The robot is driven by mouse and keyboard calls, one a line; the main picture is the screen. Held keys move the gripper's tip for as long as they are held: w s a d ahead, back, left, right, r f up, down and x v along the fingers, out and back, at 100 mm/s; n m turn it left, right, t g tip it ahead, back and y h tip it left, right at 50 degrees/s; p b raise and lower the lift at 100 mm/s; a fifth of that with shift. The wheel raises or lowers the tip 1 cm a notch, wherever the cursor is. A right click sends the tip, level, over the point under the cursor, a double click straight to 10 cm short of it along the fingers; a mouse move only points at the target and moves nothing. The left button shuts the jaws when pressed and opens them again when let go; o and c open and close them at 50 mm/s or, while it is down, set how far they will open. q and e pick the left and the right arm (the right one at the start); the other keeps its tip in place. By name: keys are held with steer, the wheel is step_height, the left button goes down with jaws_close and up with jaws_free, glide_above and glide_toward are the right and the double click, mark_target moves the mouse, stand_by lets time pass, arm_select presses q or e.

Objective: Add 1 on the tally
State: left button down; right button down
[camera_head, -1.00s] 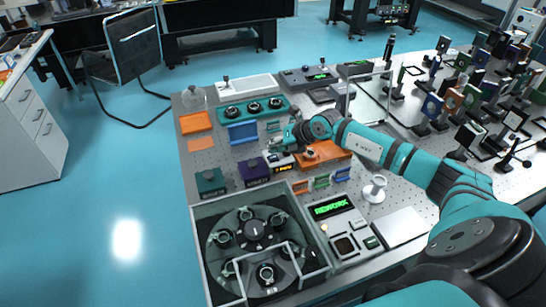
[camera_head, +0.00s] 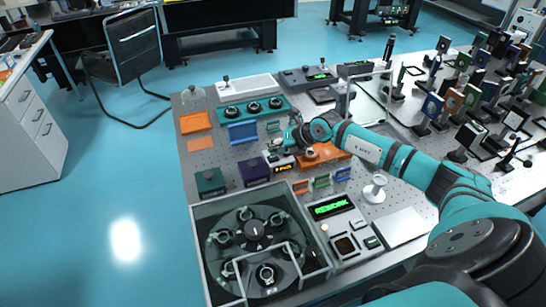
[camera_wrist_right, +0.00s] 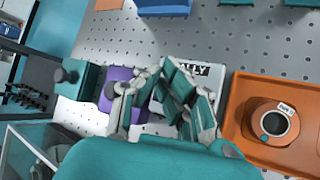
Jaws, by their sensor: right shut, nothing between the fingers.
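The tally counter (camera_head: 280,160) is a small pale box with a lit orange display on its front, between the purple box and the orange tray. The display digits are too small to read surely. In the right wrist view the counter's plate (camera_wrist_right: 208,72) shows the letters "ALLY", the rest hidden behind my fingers. My right gripper (camera_head: 279,147) is shut and empty, its fingers above the counter. It also shows in the right wrist view (camera_wrist_right: 165,78). I cannot tell whether the fingertips touch the counter. My left gripper is not in view.
An orange tray (camera_head: 333,160) with a round part lies right of the counter. A purple box (camera_head: 254,173) and a teal box (camera_head: 210,181) stand to its left. A walled carousel (camera_head: 200,245) and a "REWORK" display (camera_head: 332,207) are in front. A blue tray (camera_head: 242,133) lies behind.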

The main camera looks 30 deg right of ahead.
steer(key=shift+f, duration=0.45)
steer(key=shift+r, duration=0.1)
stand_by(0.4)
steer(key=shift+r+p, duration=0.6)
steer(key=shift+r, duration=0.2)
step_height(320, 180, up, 5)
steer(key=p, duration=0.4)
stand_by(0.8)
